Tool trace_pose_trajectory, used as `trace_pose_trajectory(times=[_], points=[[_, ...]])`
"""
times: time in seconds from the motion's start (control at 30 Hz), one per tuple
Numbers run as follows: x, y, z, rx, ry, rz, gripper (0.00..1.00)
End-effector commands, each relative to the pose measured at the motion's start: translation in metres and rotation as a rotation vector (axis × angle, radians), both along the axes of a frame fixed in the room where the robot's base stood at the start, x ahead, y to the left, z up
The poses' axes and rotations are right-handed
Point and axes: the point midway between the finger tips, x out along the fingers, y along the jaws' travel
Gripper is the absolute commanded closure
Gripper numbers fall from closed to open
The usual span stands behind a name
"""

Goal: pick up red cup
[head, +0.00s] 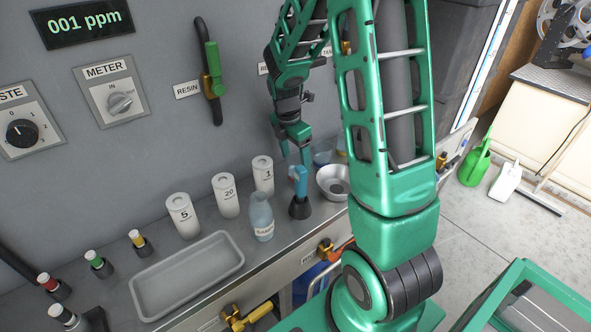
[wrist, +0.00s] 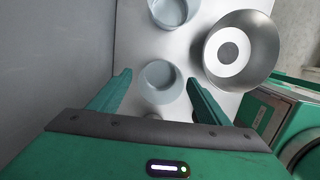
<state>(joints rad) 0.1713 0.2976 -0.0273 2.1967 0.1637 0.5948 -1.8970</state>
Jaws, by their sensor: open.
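No cup looks red in these frames. In the wrist view a grey-blue round cup (wrist: 160,97) appears between the fingertips, seen from above. A second grey-blue cup (wrist: 172,14) is farther up. My gripper (head: 295,156) points down over the counter, with its two green fingers apart; they also frame the near cup in the wrist view (wrist: 159,78). I cannot tell the height between fingers and cup. In the head view a bluish cup (head: 322,158) is partly hidden by my arm, to the right of the gripper.
A metal bowl (head: 334,184) stands right of the gripper. White canisters (head: 226,196), a bottle (head: 261,218) and a blue-topped tool in a black stand (head: 300,207) stand left of or below it. A grey tray (head: 187,309) lies at the left. The panel wall (head: 165,140) rises behind.

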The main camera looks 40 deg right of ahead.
Motion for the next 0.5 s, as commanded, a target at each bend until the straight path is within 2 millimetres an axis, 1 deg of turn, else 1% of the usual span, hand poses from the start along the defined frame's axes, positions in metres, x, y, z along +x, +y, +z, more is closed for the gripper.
trace_pose_trajectory(times=[0.03,0.1,0.2,0.47,0.5], points=[[0.0,0.0,-0.008,0.001,0.003,0.0,0.29],[0.0,-0.002,-0.016,0.0,0.002,-0.001,0.29],[0.0,-0.003,-0.023,0.0,0.001,-0.001,0.29],[0.0,-0.003,-0.024,0.0,-0.001,-0.001,0.29],[0.0,-0.003,-0.024,0.0,-0.001,-0.001,0.39]])
